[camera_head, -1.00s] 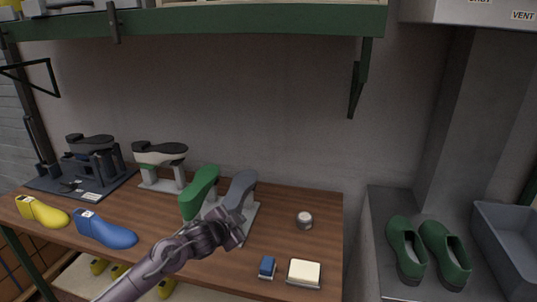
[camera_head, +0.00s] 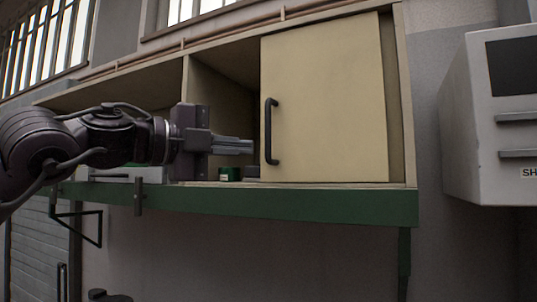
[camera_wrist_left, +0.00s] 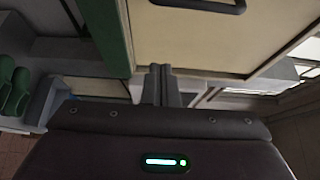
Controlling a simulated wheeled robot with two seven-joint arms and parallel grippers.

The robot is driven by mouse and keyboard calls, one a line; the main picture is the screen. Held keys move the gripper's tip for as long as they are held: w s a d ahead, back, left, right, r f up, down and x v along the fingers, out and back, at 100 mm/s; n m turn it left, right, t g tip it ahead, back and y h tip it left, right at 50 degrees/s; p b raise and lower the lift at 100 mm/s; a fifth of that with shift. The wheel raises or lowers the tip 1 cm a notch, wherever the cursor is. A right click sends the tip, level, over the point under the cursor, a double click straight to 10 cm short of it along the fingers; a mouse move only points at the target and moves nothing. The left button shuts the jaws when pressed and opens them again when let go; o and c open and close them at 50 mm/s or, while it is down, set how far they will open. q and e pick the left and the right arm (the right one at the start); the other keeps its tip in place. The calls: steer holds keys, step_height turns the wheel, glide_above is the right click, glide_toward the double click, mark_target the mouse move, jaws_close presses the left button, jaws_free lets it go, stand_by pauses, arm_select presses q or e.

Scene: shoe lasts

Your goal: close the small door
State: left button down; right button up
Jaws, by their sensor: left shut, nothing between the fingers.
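The small door (camera_head: 325,105) is a flat cream panel on the right part of the wall cabinet, with a dark bar handle (camera_head: 268,131) near its left edge. Dark cabinet interior shows to the left of the panel, and a narrow strip shows to its right. My left gripper (camera_head: 250,147) is shut and empty, its fingertips just left of the handle; I cannot tell whether they touch anything. In the left wrist view the fingers (camera_wrist_left: 161,70) point at the cream door (camera_wrist_left: 200,38), with the handle (camera_wrist_left: 205,5) at the top edge. My right gripper is out of view.
The cabinet stands on a green-edged shelf (camera_head: 290,207). A small green tin (camera_head: 230,174) sits on it below my gripper. A grey-white box (camera_head: 490,115) hangs on the wall at right. An upright divider (camera_head: 187,90) stands behind my gripper.

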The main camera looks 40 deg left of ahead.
mark_target(266, 153)
arm_select(q)
steer(key=p+x, duration=0.6)
steer(key=x, duration=0.4)
steer(key=a, duration=0.4)
steer(key=shift+s+a+f+p, duration=0.1)
steer(key=shift+s+a+p, duration=0.05)
steer(key=shift+a+p, duration=0.2)
steer(key=shift+d, duration=0.15)
